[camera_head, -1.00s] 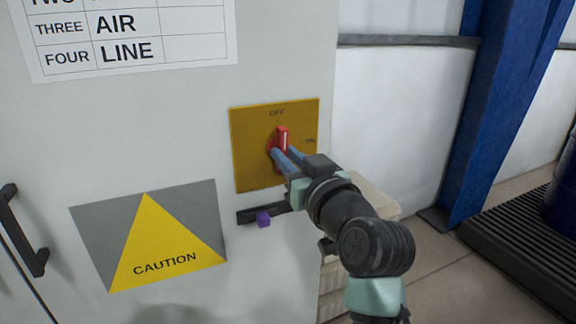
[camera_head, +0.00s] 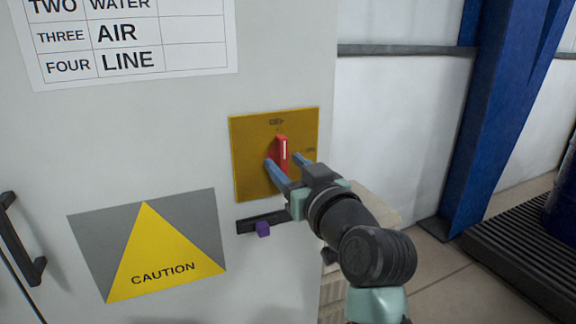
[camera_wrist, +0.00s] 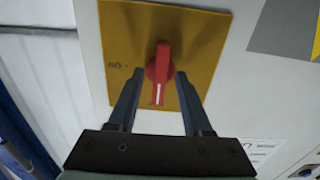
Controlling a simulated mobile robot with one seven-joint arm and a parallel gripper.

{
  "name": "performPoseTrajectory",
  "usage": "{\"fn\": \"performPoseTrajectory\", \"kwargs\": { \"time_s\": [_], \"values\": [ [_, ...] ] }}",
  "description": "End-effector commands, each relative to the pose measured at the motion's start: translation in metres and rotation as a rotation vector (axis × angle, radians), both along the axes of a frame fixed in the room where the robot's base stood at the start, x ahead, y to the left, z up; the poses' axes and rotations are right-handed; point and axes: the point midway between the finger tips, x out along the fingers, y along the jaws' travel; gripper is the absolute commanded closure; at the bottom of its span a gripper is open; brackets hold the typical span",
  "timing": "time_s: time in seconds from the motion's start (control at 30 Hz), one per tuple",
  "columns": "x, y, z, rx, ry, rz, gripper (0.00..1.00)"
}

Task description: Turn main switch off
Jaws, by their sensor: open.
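The main switch is a red rotary handle (camera_head: 282,152) on a yellow plate (camera_head: 247,150) on the pale cabinet. The handle stands upright, its white mark toward the OFF label at the top; the ON label is at the right. My gripper (camera_head: 283,160) is open, with its blue fingers on either side of the handle. In the wrist view, the handle (camera_wrist: 158,66) lies between the spread fingers of my gripper (camera_wrist: 158,76), with visible gaps on both sides. The white mark points down in that view, and ON reads at the left of the plate (camera_wrist: 205,30).
A black slotted latch with a purple knob (camera_head: 262,229) sits just below the plate. A caution sign (camera_head: 165,255) and a black door handle (camera_head: 22,240) are to the left. A blue column (camera_head: 480,130) and a dark ribbed platform (camera_head: 510,250) stand at the right.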

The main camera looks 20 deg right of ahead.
Motion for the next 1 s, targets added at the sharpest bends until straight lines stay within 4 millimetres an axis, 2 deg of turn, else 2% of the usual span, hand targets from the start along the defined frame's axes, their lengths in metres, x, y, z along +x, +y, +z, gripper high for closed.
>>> {"fn": "performPoseTrajectory", "kwargs": {
  "time_s": [0.17, 0.27, 0.37, 0.73, 0.9, 1.0],
  "values": [
    [-0.002, 0.000, 0.000, 0.001, -0.002, 0.000, 0.50],
    [-0.010, -0.001, 0.000, 0.001, -0.003, -0.001, 0.50],
    [-0.025, -0.002, 0.000, 0.000, -0.003, -0.002, 0.50],
    [-0.102, -0.005, 0.000, 0.000, -0.002, -0.004, 0.50],
    [-0.123, -0.005, 0.000, 0.000, 0.000, -0.002, 0.50],
    [-0.128, -0.005, 0.000, 0.000, -0.001, -0.001, 0.50]
  ]
}}
